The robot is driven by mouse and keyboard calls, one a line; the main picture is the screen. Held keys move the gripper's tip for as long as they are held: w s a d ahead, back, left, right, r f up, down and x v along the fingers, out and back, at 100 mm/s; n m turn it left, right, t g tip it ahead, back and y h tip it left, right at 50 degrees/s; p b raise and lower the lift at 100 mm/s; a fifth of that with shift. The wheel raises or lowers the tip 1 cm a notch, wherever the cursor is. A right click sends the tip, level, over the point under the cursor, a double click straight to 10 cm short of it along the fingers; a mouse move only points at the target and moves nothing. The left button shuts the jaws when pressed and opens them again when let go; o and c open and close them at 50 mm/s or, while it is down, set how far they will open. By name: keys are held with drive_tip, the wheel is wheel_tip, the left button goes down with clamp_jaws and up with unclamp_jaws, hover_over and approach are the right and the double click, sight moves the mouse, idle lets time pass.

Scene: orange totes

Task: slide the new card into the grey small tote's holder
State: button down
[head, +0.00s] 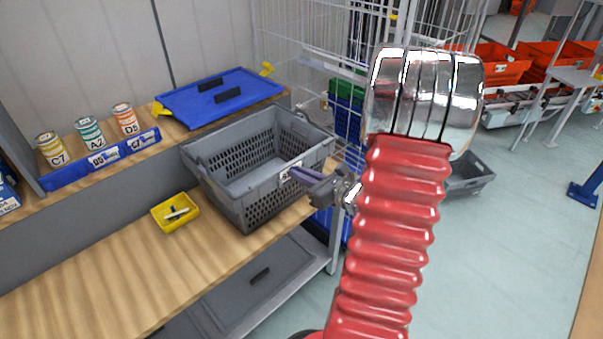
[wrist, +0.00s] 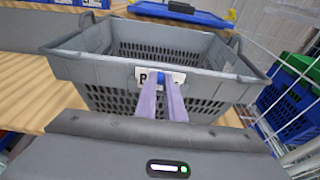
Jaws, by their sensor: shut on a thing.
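The grey small tote (head: 222,168) stands on the wooden bench, open and empty. Its front wall faces me in the wrist view (wrist: 90,68). A white card (wrist: 146,76) with dark lettering is upright against the upper middle of that wall; it also shows small in the head view (head: 285,174). My gripper (wrist: 162,84) is shut on the card, its two purple fingers in front of it. It also shows in the head view (head: 299,173). A small blue patch shows between the fingertips. The fingers hide part of the lettering. I cannot make out the holder or how deep the card sits.
A yellow tray (head: 166,221) with small items lies left of the tote. A blue lid (head: 215,112) lies behind it. A wire cage (head: 310,45) stands at the bench's right end.

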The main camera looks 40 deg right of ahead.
drive_tip(key=c, duration=1.8)
unclamp_jaws()
drive_tip(key=v, duration=1.3)
drive_tip(key=shift+s, duration=0.35)
drive_tip(key=shift+a, duration=0.1)
